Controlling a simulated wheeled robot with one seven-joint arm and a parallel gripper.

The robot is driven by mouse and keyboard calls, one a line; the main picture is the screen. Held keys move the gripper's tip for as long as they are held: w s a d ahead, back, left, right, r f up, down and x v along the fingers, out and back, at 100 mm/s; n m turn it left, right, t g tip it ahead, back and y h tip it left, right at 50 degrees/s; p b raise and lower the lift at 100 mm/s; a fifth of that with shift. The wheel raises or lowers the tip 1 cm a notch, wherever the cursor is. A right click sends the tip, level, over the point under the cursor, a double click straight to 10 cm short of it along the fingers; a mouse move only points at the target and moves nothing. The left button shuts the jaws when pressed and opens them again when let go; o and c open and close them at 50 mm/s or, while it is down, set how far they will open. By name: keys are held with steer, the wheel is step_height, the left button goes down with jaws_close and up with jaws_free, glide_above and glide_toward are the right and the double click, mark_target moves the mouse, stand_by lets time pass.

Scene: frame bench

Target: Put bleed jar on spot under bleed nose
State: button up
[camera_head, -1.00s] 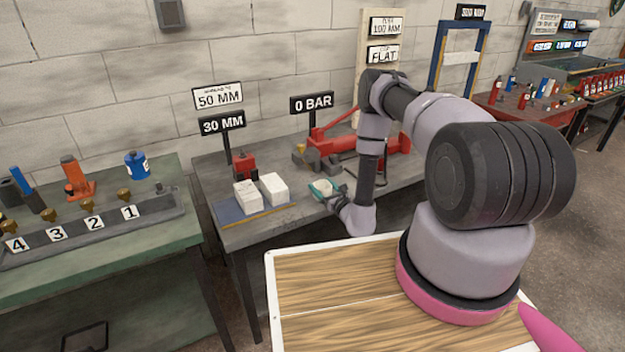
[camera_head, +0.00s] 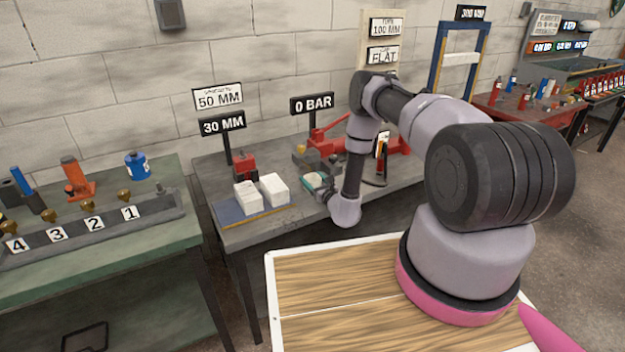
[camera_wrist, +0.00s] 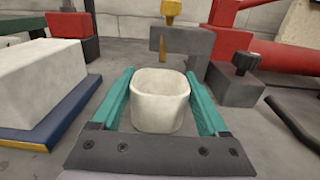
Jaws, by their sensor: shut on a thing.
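The bleed jar is a small off-white cup (camera_wrist: 159,103), upright between the teal fingers of my gripper (camera_wrist: 158,76) in the wrist view. In the head view my gripper (camera_head: 313,183) is low over the front of the middle bench, and the jar is a small pale patch there. A brass fitting (camera_wrist: 171,10) stands on a grey block beyond the jar; it looks like the bleed nose, though I cannot be sure. I cannot make out the spot under it. I cannot tell whether the jar touches the bench.
White blocks (camera_head: 273,188) sit on a blue plate (camera_head: 232,215) left of my gripper. A red machine (camera_wrist: 278,45) and a grey block with a black knob (camera_wrist: 236,84) stand at the right in the wrist view. A dark rod (camera_wrist: 296,124) lies nearer on the right.

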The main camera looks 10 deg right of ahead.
steer(key=o, duration=1.3)
